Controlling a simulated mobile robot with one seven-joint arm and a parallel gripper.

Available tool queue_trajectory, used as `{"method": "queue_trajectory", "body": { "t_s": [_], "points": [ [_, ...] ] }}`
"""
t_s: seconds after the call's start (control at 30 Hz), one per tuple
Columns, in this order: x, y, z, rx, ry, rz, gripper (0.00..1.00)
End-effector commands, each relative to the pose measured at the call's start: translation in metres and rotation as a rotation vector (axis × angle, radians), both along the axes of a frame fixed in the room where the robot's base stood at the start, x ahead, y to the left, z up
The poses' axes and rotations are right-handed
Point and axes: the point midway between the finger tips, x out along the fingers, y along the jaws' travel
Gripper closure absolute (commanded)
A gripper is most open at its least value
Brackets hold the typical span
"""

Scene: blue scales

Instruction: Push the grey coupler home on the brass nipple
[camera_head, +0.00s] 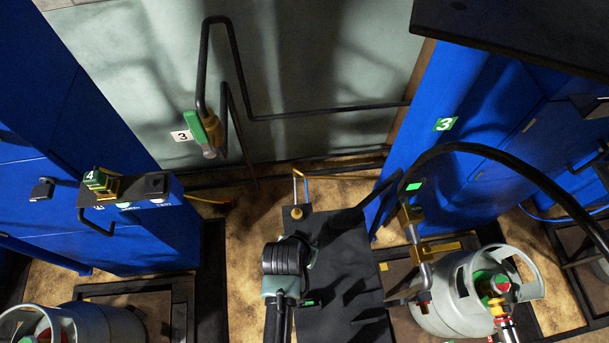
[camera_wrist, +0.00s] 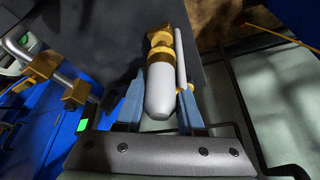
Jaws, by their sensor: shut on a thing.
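In the wrist view, a pale grey coupler (camera_wrist: 160,92) with a rounded near end lies between the two blue fingers of my gripper (camera_wrist: 160,112), which is shut on it. Brass hex parts (camera_wrist: 160,45), apparently the nipple, show in line at its far end. I cannot tell whether any gap is left where grey meets brass. A thin pale rod (camera_wrist: 181,65) runs close along the coupler's right side. In the head view, my dark wrist hides the fingers and the grey coupler; a brass piece (camera_head: 297,212) shows just beyond it.
A dark panel (camera_head: 345,270) lies beneath and right of my wrist. A gas cylinder (camera_head: 450,295) and pipework with brass blocks (camera_head: 410,215) stand to the right. A green-handled fitting (camera_head: 207,130) hangs by the wall at left. Blue cabinets flank both sides.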

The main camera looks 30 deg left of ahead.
Motion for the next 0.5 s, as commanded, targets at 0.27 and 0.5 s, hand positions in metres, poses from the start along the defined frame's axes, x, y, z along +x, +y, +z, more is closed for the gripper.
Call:
{"method": "queue_trajectory", "body": {
  "t_s": [0.27, 0.5],
  "points": [
    [0.0004, 0.0001, -0.0076, 0.000, -0.001, 0.000, 1.00],
    [0.0003, 0.0001, -0.0077, 0.000, -0.001, 0.000, 0.30]
  ]
}}
